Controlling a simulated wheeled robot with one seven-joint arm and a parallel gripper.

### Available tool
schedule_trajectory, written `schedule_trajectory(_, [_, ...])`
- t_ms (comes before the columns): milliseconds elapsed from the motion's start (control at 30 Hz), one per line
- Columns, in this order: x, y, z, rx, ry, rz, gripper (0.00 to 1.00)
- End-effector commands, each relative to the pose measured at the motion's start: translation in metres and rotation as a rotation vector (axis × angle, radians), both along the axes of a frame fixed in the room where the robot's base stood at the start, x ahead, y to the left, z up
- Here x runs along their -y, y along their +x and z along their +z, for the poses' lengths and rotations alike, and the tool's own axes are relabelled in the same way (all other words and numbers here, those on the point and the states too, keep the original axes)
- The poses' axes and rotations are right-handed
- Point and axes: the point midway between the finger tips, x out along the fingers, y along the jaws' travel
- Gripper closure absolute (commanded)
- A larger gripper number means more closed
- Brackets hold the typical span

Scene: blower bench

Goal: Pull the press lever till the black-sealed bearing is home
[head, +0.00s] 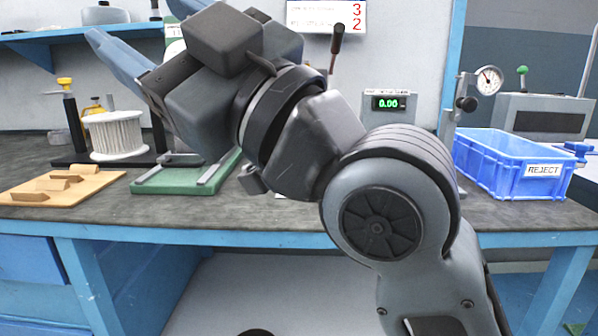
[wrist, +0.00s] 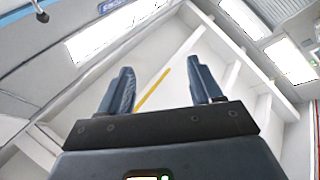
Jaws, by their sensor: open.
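My gripper (head: 134,22) is raised at the upper left of the head view, above the bench, with its blue fingers apart. In the wrist view my gripper (wrist: 161,78) is open, with nothing between the fingers. A lever with a dark handle (head: 337,38) stands up behind my arm, near the top middle. It looks like the press lever, well to the right of my fingers and apart from them. The press body is hidden behind my arm. I cannot make out the black-sealed bearing in either view.
The bench (head: 290,234) holds a wooden board (head: 60,190), a white ribbed cylinder (head: 116,134) and a green fixture (head: 188,176) at left. A dial gauge (head: 488,80) and blue REJECT bin (head: 480,163) stand at right.

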Motion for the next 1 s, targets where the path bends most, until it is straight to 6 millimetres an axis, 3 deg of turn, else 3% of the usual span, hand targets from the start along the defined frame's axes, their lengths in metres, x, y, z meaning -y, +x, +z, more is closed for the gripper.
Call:
schedule_trajectory(267, [0.020, 0.010, -0.026, -0.088, 0.079, -0.040, 0.36])
schedule_trajectory(467, [0.044, 0.018, -0.059, -0.184, 0.163, -0.092, 0.36])
schedule_trajectory(767, [0.104, 0.017, -0.154, -0.407, 0.329, -0.255, 0.36])
schedule_trajectory(1000, [0.154, -0.011, -0.238, -0.569, 0.410, -0.412, 0.36])
